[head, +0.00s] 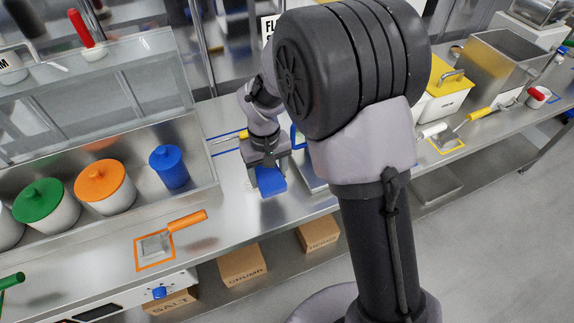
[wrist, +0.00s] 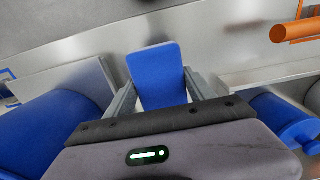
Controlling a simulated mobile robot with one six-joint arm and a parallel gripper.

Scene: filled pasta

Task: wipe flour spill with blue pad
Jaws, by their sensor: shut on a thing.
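The blue pad (head: 271,181) is between the fingers of my gripper (head: 266,164), over the steel counter in the head view. In the wrist view the blue pad (wrist: 158,76) shows as a blue slab with a pale edge, and my gripper (wrist: 160,90) is shut on it, one finger on each side. I cannot tell whether the pad touches the counter. No flour spill can be clearly made out; the area under and behind the pad is partly hidden by my gripper and arm.
A blue canister (head: 169,168), an orange-lidded tub (head: 104,187) and a green-lidded tub (head: 45,206) stand left. An orange-handled tool (head: 170,233) lies in an orange outline near the front edge. A yellow-lidded bin (head: 446,92) and steel container (head: 500,72) stand right.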

